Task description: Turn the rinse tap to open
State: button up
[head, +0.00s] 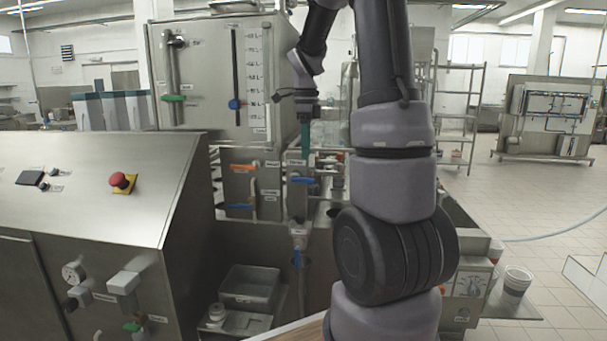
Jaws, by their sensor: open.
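My gripper (305,150) points down in front of the filler's steel front, its teal fingers just above a blue tap handle (303,180). I cannot tell whether they touch it. I see the gripper nearly edge-on, and it is open. The labels are too small to read, so I cannot tell which is the rinse tap.
A steel tank (205,70) with green and blue handles stands behind. A control cabinet (90,190) with a red emergency button (120,180) fills the left. A steel bin (249,288) sits low in the middle. My arm hides the middle right.

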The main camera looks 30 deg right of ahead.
aim_at(303, 180)
notch_tip(303, 180, down, 7)
jog(key=shift+f, duration=0.2)
jog(key=shift+d, duration=0.1)
grip_shut()
